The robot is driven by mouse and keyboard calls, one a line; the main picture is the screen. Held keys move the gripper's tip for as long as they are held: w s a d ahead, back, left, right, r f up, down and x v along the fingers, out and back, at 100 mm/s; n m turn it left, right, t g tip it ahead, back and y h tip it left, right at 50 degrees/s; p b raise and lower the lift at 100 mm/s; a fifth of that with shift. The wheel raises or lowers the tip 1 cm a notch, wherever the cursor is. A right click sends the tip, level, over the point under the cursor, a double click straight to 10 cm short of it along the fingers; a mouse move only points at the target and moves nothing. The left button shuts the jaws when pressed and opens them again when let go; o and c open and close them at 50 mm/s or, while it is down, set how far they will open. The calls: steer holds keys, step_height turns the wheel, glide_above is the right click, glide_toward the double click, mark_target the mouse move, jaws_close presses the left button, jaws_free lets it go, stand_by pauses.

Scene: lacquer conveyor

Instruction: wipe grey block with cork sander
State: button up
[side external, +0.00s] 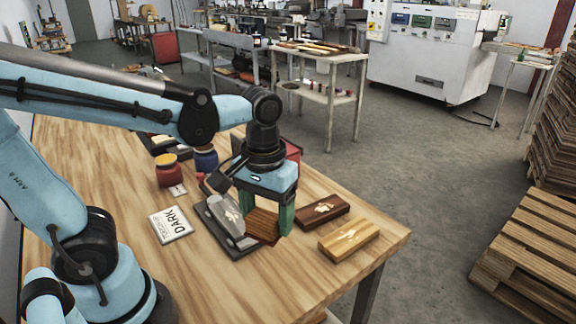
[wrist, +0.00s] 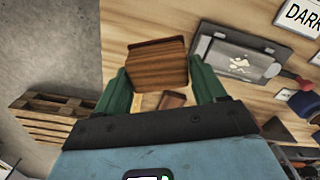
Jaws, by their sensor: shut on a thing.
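My gripper (side external: 266,216) points down over the table with its green fingers on either side of a brown, streaked block, seemingly the cork sander (side external: 262,223). In the wrist view the sander (wrist: 160,68) sits between the fingers of my gripper (wrist: 162,82), with a dark reddish edge. The grey block (side external: 226,213) bears a pale motif and lies on a dark tray (side external: 222,238), just left of my gripper. In the wrist view the grey block (wrist: 238,62) is right of the sander, apart from it. Whether the sander touches the table is unclear.
A dark brown block (side external: 324,209) and a light wooden block (side external: 349,240), both with pale motifs, lie right of my gripper. A DARK card (side external: 170,224) lies left of the tray. Red (side external: 168,172) and blue (side external: 205,160) jars stand behind. The table's front left is clear.

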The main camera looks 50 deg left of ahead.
mark_target(228, 206)
steer(key=w+a+n, duration=0.1)
steer(key=a+n, duration=0.3)
steer(key=a, duration=0.8)
steer(key=shift+w+a+f, duration=0.1)
steer(key=shift+w+f, duration=0.05)
steer(key=shift+f, duration=1.75)
steer(key=shift+w+a+f, duration=0.1)
steer(key=shift+f, duration=1.8)
steer(key=shift+a, duration=0.65)
steer(key=shift+c, duration=0.8)
steer(key=shift+a+f, duration=0.35)
steer(key=shift+a, duration=2.7)
steer(key=shift+d, duration=3.55)
steer(key=shift+d+r, duration=0.2)
step_height(228, 206, up, 8)
